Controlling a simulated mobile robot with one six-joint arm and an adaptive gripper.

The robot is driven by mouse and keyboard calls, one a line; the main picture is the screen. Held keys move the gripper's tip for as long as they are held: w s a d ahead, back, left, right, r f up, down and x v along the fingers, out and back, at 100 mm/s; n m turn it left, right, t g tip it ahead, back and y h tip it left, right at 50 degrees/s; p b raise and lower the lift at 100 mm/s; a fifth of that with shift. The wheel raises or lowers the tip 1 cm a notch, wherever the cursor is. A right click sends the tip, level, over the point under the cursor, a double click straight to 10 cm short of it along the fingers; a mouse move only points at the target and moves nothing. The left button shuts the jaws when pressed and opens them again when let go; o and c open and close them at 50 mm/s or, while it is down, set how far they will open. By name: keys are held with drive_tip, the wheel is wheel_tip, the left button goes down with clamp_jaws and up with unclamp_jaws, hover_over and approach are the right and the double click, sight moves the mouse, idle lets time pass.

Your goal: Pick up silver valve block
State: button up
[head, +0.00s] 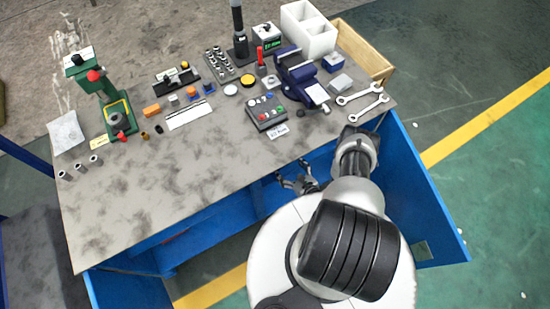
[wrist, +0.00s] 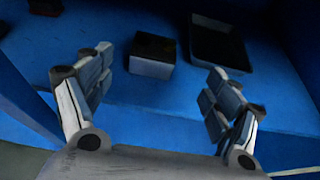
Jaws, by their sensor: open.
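In the wrist view a small box-shaped block (wrist: 152,68), grey in front and dark on top in shadow, rests on a blue shelf. It looks like the silver valve block, though its colour is hard to judge. My gripper (wrist: 155,82) is open and empty, with its fingers spread wide and the block beyond them, roughly midway. In the head view my gripper (head: 298,182) is at the blue bench's front opening, below the tabletop edge. That block is hidden there.
A dark shallow tray (wrist: 220,44) sits right of the block, and a dark object (wrist: 46,6) is at upper left. Blue bench panels (wrist: 300,50) close in at the sides. Above is the tabletop (head: 190,185), with a vise (head: 300,75) and tools.

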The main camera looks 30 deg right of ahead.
drive_tip(key=b+x, duration=0.1)
drive_tip(key=x, duration=0.5)
drive_tip(key=shift+w+f, duration=0.2)
drive_tip(key=shift+w, duration=0.1)
drive_tip(key=b+x, duration=0.1)
drive_tip(key=x, duration=0.1)
drive_tip(key=a+b+x, duration=0.1)
drive_tip(key=x, duration=0.1)
drive_tip(key=shift+f, duration=0.2)
drive_tip(key=shift+w+f+b, duration=0.15)
drive_tip(key=shift+w+b, duration=0.15)
drive_tip(key=shift+w, duration=0.25)
drive_tip(key=shift+d, duration=0.1)
drive_tip(key=shift+c, duration=0.4)
drive_tip(key=c, duration=1.5)
drive_tip(key=shift+c, duration=0.2)
drive_tip(key=shift+r, duration=0.2)
